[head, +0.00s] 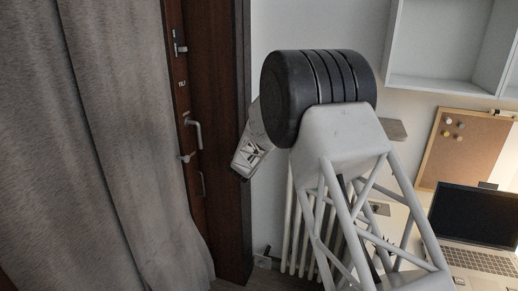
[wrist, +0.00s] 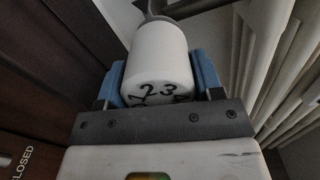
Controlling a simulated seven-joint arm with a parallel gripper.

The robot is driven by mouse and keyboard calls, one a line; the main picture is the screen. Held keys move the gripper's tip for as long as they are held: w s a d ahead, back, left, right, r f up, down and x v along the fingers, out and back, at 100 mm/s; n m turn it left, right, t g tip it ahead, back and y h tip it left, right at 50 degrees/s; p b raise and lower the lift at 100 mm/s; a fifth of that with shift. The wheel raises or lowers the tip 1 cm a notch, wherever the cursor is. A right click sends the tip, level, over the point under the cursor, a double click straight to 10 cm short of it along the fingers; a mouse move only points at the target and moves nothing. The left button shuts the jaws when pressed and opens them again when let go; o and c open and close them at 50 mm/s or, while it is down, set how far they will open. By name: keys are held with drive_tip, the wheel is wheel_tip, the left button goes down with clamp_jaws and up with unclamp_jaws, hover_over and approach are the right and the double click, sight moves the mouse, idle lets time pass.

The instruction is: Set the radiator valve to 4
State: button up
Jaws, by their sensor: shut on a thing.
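The radiator valve (wrist: 160,58) is a white round knob with black numbers, seen in the wrist view. The 2 and 3 face up near the middle of its rim, with a 1 at the left. Other marks lower down are partly cut off by my gripper's dark bar, and I cannot tell which number is set. My gripper (wrist: 161,82) has one blue finger on each side of the knob and is shut on it. In the head view my arm hides the valve and the fingers.
The white radiator (head: 303,230) stands behind my arm, its ribs (wrist: 285,75) close to the right of the knob in the wrist view. A dark wooden door (head: 212,130) and grey curtain (head: 95,150) are at left. A desk with a laptop (head: 475,215) is at right.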

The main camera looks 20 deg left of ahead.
drive_tip(key=n, duration=0.5)
drive_tip(key=shift+d, duration=0.15)
drive_tip(key=n, duration=0.8)
drive_tip(key=shift+d, duration=0.1)
drive_tip(key=shift+r+n, duration=0.15)
drive_tip(key=shift+n, duration=2.25)
drive_tip(key=o, duration=0.9)
